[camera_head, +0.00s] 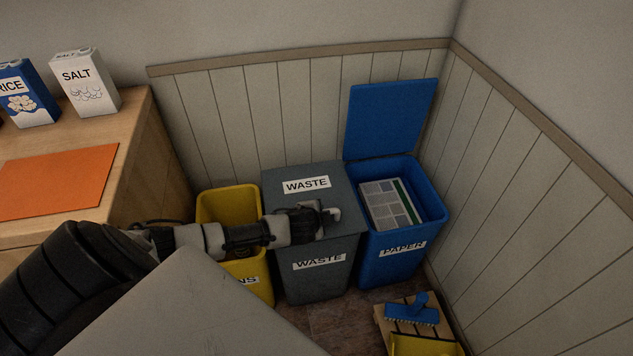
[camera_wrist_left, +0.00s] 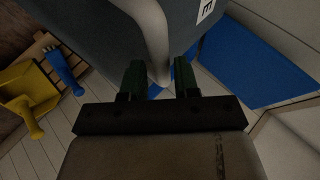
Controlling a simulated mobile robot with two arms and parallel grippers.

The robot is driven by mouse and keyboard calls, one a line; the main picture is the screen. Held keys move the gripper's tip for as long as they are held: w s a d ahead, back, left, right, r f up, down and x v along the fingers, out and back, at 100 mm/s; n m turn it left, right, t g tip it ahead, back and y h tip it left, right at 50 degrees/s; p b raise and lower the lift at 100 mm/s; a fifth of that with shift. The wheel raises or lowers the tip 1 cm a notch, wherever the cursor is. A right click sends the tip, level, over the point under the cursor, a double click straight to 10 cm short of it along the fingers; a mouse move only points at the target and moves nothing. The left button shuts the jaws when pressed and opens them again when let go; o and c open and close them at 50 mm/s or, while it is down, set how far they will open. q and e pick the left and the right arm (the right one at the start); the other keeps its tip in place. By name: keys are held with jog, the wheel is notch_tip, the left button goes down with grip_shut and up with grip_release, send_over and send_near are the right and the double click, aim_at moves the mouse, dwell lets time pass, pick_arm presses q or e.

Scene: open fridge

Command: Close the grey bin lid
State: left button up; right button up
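The grey bin (camera_head: 318,275) stands between a yellow bin and a blue bin, with a WASTE label on its front. Its grey lid (camera_head: 285,203), also labelled WASTE, lies down over the bin's top and looks shut. My left gripper (camera_head: 331,213) is over the front right part of the lid and hides some of it. In the left wrist view, my left gripper's fingers (camera_wrist_left: 160,78) are apart, with a pale grey curved edge (camera_wrist_left: 152,40) reaching between them. I cannot tell whether they touch it. My right gripper is not in view.
The yellow bin (camera_head: 228,203) is open at left, under my arm. The blue paper bin (camera_head: 400,262) at right has its lid (camera_head: 390,118) raised and papers (camera_head: 388,205) inside. A blue brush (camera_head: 411,314) and yellow dustpan (camera_head: 425,346) are in front. A wooden counter (camera_head: 125,150) stands left.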

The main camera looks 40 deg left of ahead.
pick_arm(q)
jog(key=shift+o, duration=0.9)
jog(key=shift+a, duration=0.1)
jog(key=shift+s+r, duration=0.1)
jog(key=shift+r, duration=0.05)
jog(key=p+v, duration=0.2)
jog(key=v, duration=0.8)
jog(key=shift+s+r+p, duration=0.15)
jog(key=shift+s+p, duration=0.05)
jog(key=shift+p, duration=0.2)
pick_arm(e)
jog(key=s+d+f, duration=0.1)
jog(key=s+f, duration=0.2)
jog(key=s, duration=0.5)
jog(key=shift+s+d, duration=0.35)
